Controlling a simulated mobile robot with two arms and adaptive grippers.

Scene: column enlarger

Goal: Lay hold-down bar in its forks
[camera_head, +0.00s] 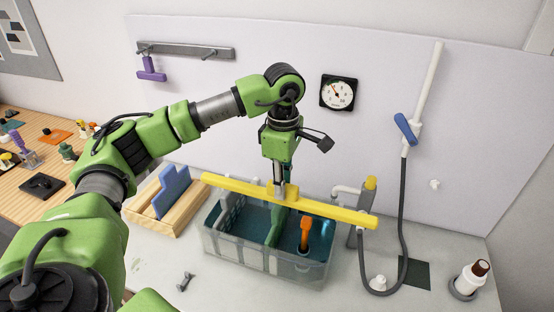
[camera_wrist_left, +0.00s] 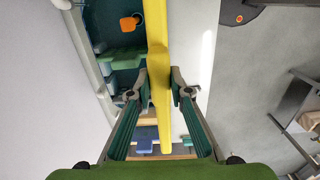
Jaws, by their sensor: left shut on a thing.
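The hold-down bar appears to be the long yellow bar (camera_head: 335,211), which lies across the picture above the tank (camera_head: 262,272). My left gripper (camera_head: 279,190) points down and is shut on the bar near its middle. In the left wrist view, the bar (camera_wrist_left: 158,60) runs between the two fingers of the left gripper (camera_wrist_left: 159,88). The bar slopes down to the right in the head view and its ends overhang the tank. I cannot clearly make out the forks; the bar and gripper cover part of the tank's top. My right gripper is not in view.
The tank holds dark liquid, a green divider and an orange-handled thing (camera_head: 305,230). A wooden rack with a blue plate (camera_head: 172,190) stands left. A tap with a yellow top (camera_head: 370,183), a grey hose (camera_head: 403,215) and a bottle (camera_head: 470,278) are right. The front counter is mostly free.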

